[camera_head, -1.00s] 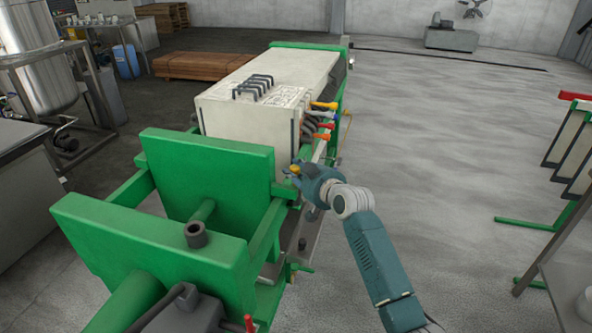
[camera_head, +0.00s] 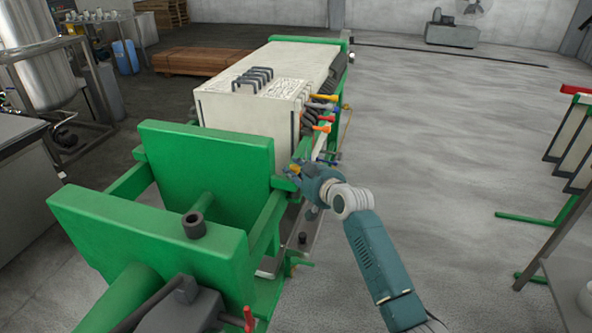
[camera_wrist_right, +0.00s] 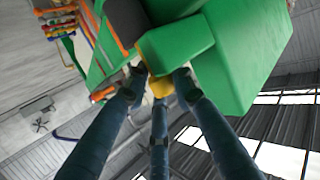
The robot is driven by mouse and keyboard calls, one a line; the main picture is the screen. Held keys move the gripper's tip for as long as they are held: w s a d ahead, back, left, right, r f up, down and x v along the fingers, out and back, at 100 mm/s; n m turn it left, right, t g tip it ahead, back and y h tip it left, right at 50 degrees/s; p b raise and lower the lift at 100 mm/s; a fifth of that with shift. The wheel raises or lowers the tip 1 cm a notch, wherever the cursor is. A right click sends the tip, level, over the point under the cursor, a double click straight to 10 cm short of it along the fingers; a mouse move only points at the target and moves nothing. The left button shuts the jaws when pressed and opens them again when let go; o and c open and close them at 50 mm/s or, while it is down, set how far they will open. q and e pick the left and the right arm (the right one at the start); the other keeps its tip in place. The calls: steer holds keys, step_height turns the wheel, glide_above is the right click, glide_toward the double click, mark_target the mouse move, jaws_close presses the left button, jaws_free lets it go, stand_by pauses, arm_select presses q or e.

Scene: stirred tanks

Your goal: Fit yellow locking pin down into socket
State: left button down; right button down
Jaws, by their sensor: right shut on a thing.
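My right gripper (camera_head: 292,172) is shut on the yellow locking pin, at the right side of the green press frame (camera_head: 205,165). The small yellow end of the pin (camera_head: 295,168) shows between the fingers in the head view. In the right wrist view the yellow pin (camera_wrist_right: 160,87) sits between the three dark fingers, close against a green beam (camera_wrist_right: 178,48). The fingers hide most of the pin. I cannot make out the socket at the pin; whether they touch is unclear. My left gripper is not in view.
A pale plate stack (camera_head: 255,108) with dark handles stands in the frame beyond the gripper. Coloured taps (camera_head: 322,118) line its right side, close to my arm.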

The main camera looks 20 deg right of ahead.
steer(key=c, duration=1.4)
jaws_free()
steer(key=shift+o, duration=0.2)
steer(key=v, duration=1.2)
steer(key=s+d+f+m+g+h, duration=0.1)
steer(key=s+f+g, duration=0.1)
steer(key=f, duration=1)
steer(key=s+d+f+g, duration=0.1)
steer(key=s+f+g, duration=0.1)
steer(key=f, duration=1)
steer(key=s+f+g+h, duration=0.1)
steer(key=s+f, duration=0.4)
steer(key=f, duration=0.3)
steer(key=s+f+g, duration=0.1)
steer(key=s+f, duration=0.5)
steer(key=f, duration=0.2)
steer(key=s+a+f+g, duration=0.1)
steer(key=s+f+g, duration=0.1)
steer(key=s+f, duration=0.6)
steer(key=s+a+f+g, duration=0.1)
steer(key=s+f+g, duration=0.2)
steer(key=s+f, duration=0.5)
steer(key=s+a+f+n+g, duration=0.1)
steer(key=s+f, duration=0.7)
steer(key=s, duration=1.9)
steer(key=shift+s+a+g+h, duration=0.2)
steer(key=shift+a+g+h, duration=0.2)
steer(key=shift+g, duration=0.3)
